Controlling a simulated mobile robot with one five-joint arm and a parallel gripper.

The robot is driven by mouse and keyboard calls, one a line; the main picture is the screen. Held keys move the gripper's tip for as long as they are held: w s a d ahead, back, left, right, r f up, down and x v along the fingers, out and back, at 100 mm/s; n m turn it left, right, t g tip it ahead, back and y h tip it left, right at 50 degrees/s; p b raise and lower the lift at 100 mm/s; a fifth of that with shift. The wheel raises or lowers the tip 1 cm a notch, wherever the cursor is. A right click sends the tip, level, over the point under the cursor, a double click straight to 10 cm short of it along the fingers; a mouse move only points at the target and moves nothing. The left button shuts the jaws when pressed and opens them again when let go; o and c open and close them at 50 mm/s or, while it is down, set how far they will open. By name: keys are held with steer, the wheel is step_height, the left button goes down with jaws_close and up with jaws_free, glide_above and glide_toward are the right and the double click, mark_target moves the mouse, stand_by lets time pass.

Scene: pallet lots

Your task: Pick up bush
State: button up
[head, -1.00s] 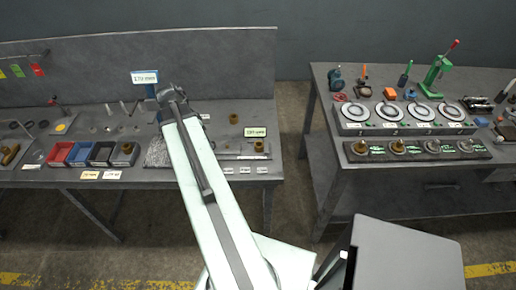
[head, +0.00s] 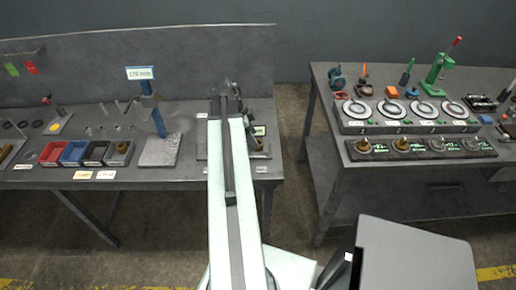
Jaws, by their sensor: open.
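My gripper (head: 252,140) hangs down over the right end of the left bench, open, with its fingers small and dark. The brass bush at that spot is mostly hidden behind the gripper, so I cannot tell whether the fingers are around it or beside it. Other brass bush-like parts (head: 363,145) and (head: 401,143) sit on a dark strip on the right bench.
A blue post with a sign (head: 154,100) stands left of my arm by a grey plate (head: 159,151). Red, blue and dark bins (head: 120,153) line the left bench's front. The right bench (head: 335,160) carries a row of round dials and a green press (head: 437,72).

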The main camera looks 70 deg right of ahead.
steer(key=b+x, duration=0.2)
steer(key=x, duration=0.1)
steer(key=shift+f, duration=0.35)
steer(key=shift+r, duration=0.15)
steer(key=shift+c, duration=0.2)
jaws_close()
step_height(320, 180, up, 10)
steer(key=p, duration=1)
